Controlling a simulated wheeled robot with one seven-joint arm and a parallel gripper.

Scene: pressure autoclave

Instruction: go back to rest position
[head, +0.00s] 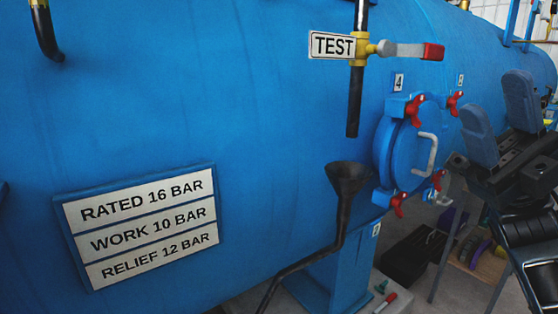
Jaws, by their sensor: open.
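My gripper (500,118) is at the right edge of the head view. Its two blue-grey finger pads stand apart with a gap between them, and nothing shows between them. The dark wrist and arm links behind it run down the right side. The gripper is to the right of the round blue hatch (386,155) on the autoclave, and appears apart from it. The blue autoclave (250,90) fills most of the view.
A yellow valve with a red-tipped lever (411,50) is beside the TEST sign (332,45). Below its black pipe is a black funnel (348,178). The hatch has several red clamps and a grey handle (429,154). A black crate (410,255) is on the floor, and a red marker (386,302) lies at the bottom.

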